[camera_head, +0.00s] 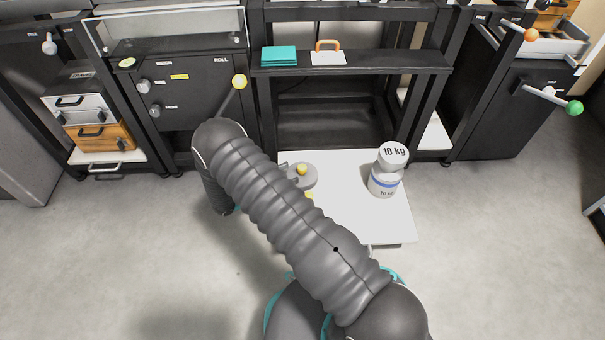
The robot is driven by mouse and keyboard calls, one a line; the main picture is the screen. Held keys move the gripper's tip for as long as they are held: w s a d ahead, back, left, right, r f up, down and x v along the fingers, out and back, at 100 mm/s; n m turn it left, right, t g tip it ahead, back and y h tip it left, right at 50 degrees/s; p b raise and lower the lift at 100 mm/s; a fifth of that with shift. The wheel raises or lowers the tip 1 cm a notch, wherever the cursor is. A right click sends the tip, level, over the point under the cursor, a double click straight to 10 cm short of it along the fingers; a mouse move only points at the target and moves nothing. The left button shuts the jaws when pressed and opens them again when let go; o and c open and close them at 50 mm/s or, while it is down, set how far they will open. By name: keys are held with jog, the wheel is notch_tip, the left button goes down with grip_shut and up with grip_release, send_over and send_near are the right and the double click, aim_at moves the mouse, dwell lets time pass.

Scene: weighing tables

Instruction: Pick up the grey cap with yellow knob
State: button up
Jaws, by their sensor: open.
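The grey cap with yellow knob (309,180) sits on the white low table (345,215), near its back left part. Its yellow knob (302,169) points up. My dark ribbed arm passes in front of the cap's left and lower side and hides part of the table. My gripper does not show; the far end of my arm bends down at the left, and what lies beyond is hidden behind the arm.
A white 10 kg weight (384,181) stands on the table right of the cap. Behind is a black shelf (350,62) with a teal cloth (279,56) and an orange-handled board (328,57). Dark cabinets stand at both sides. The grey floor left and right is clear.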

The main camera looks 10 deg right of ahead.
aim_at(302, 167)
jog(key=shift+f+x, duration=0.2)
jog(key=shift+x, duration=2.5)
jog(key=shift+s, duration=0.15)
grip_shut()
jog(key=shift+r, duration=0.1)
